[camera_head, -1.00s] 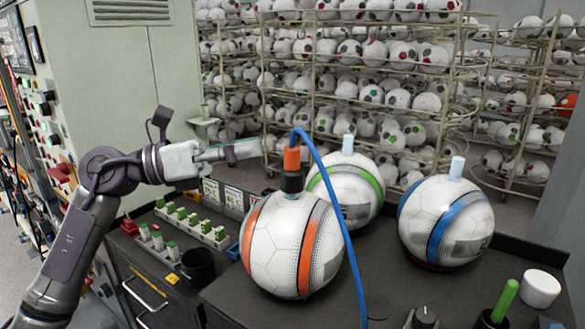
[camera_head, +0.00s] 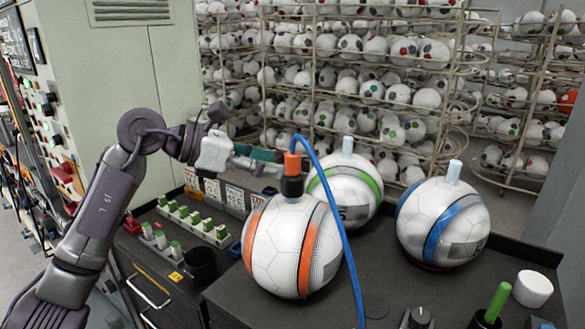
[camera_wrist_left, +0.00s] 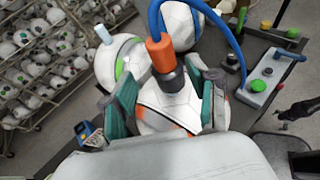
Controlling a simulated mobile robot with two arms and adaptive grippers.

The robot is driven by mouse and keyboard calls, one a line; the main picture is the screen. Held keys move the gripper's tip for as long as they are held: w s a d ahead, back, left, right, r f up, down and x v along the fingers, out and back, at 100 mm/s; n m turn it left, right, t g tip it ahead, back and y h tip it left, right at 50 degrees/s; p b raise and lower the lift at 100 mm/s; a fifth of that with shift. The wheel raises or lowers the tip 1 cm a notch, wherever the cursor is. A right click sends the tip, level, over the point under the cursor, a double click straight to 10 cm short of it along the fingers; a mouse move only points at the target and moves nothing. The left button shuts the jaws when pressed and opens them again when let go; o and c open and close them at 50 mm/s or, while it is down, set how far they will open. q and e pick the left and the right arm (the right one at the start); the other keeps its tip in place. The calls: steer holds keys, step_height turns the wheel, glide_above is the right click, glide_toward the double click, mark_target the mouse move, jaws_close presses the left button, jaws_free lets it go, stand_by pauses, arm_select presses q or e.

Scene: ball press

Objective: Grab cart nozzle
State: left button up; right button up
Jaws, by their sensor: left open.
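The cart nozzle (camera_head: 292,170), orange above and black below with a blue hose (camera_head: 335,190), stands upright on top of the orange-striped ball (camera_head: 291,245). My left gripper (camera_head: 268,163) is open and empty, just left of the nozzle at about its height. In the left wrist view the nozzle (camera_wrist_left: 163,60) shows between the two green-padded fingers of my left gripper (camera_wrist_left: 172,82), with space on both sides. The fingers hide part of the ball below.
A green-striped ball (camera_head: 346,190) and a blue-striped ball (camera_head: 443,222) with light blue plugs sit on the dark cart top. A white cup (camera_head: 533,289) and a green-handled tool (camera_head: 497,302) are at the right front. Racks of balls (camera_head: 350,75) stand behind.

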mark_target(293, 164)
arm_select(q)
steer(key=d+p, duration=0.1)
steer(key=d, duration=0.2)
steer(key=w+d+p, duration=0.1)
steer(key=shift+d+f+p, duration=0.25)
steer(key=shift+d+p, duration=0.05)
steer(key=shift+d, duration=0.05)
steer(key=shift+d+f, duration=0.15)
steer(key=shift+d, duration=0.05)
steer(key=shift+w+a, duration=0.1)
steer(key=shift+a, duration=0.05)
steer(key=shift+c, duration=0.8)
jaws_close()
